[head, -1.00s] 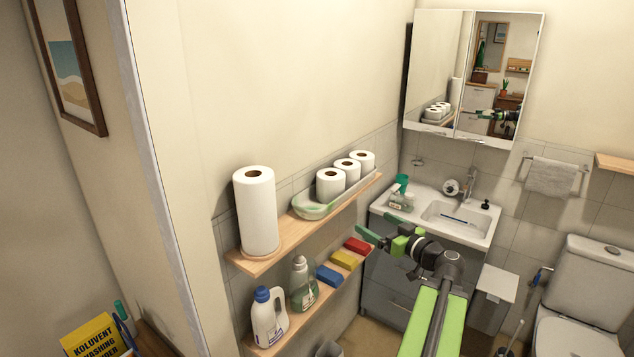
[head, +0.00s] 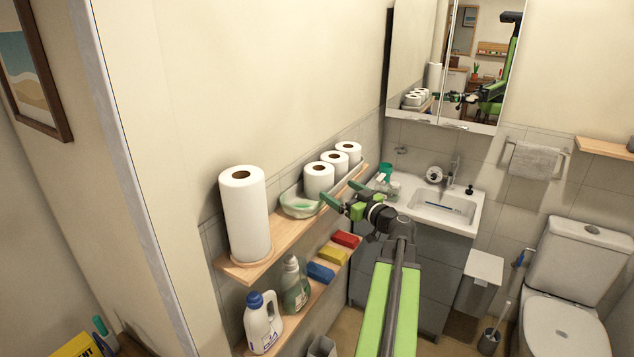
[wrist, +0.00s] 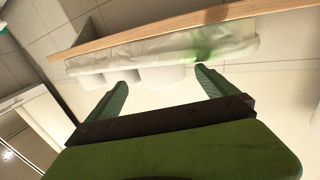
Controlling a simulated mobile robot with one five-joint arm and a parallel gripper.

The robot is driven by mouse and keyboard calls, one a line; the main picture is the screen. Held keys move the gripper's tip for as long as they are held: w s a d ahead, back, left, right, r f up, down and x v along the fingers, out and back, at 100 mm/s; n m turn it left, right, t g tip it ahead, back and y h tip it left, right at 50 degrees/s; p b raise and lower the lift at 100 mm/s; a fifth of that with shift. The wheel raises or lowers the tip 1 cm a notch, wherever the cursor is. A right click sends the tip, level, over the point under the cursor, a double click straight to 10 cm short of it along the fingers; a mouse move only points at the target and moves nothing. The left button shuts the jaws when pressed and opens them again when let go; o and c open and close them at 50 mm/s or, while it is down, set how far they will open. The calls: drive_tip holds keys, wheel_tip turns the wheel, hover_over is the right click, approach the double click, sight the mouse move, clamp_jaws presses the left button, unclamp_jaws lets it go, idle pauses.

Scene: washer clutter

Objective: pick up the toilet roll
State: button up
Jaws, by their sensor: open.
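Three white toilet rolls stand in a row in a clear, green-tinted dish (head: 297,207) on the upper shelf: a near one (head: 319,179), a middle one (head: 333,163) and a far one (head: 348,151). My gripper (head: 342,192) is open and empty in front of the dish, close to the shelf edge. In the wrist view my open fingers (wrist: 162,80) point toward the dish (wrist: 215,45), with white rolls (wrist: 162,77) partly hidden behind its wall; that view looks upside down.
A tall paper towel roll (head: 245,215) stands on the near end of the upper shelf (head: 245,272). The lower shelf holds bottles (head: 263,322) and coloured blocks (head: 320,272). The washbasin (head: 455,207) and toilet (head: 570,290) are at right. The wall is close behind the rolls.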

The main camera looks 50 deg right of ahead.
sight(329, 183)
drive_tip(key=w, duration=0.5)
drive_tip(key=w+d, duration=0.1)
drive_tip(key=w, duration=0.2)
drive_tip(key=shift+w, duration=0.15)
drive_tip(key=c, duration=1.1)
